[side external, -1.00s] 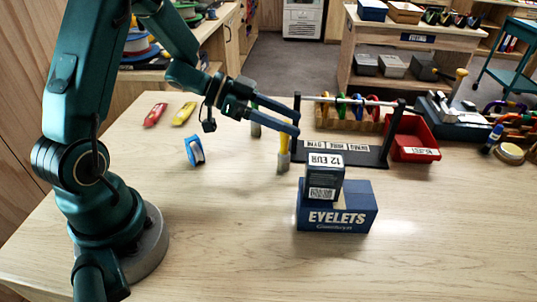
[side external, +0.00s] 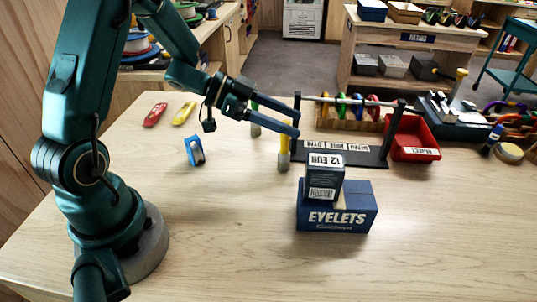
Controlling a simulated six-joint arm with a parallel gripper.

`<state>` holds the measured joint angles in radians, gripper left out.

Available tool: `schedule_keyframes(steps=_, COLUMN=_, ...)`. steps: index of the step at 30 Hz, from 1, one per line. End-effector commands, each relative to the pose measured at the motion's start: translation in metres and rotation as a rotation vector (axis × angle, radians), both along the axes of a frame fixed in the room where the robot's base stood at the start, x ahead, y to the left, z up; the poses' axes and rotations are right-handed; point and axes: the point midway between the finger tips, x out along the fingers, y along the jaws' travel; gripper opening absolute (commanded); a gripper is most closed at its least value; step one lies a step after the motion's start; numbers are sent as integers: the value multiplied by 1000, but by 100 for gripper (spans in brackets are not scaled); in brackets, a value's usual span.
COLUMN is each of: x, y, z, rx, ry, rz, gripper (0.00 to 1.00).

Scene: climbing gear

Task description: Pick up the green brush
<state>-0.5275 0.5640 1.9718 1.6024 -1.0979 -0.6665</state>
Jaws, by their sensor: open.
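My gripper (side external: 297,122) is open, with its two dark-blue fingers spread and pointing right above the table. What looks like the green brush (side external: 256,129) stands upright behind the fingers, with a pale lower part and a bit of green above; the fingers hide part of it. A yellow-handled brush (side external: 284,160) stands upright by the front finger, which covers part of its handle. I cannot tell whether the finger touches it. Nothing is seen held.
A blue EYELETS box (side external: 337,218) with a small dark box (side external: 324,176) on it stands in front. A black rack (side external: 345,154) with coloured rings and a red bin (side external: 413,139) are to the right. A blue spool (side external: 194,151) lies left. The table's front is clear.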

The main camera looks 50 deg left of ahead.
Motion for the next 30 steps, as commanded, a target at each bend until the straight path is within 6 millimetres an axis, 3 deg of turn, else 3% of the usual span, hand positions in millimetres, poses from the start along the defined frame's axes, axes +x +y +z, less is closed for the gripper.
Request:
schedule_keyframes(steps=10, x=0, y=0, z=7, rx=3, ry=-5, rz=-2, gripper=64)
schedule_keyframes(steps=18, x=0, y=0, z=52, rx=6, ry=-10, rz=-2, gripper=64)
schedule_keyframes(steps=30, x=40, y=-43, z=96, rx=-306, ry=-186, rz=155, gripper=64)
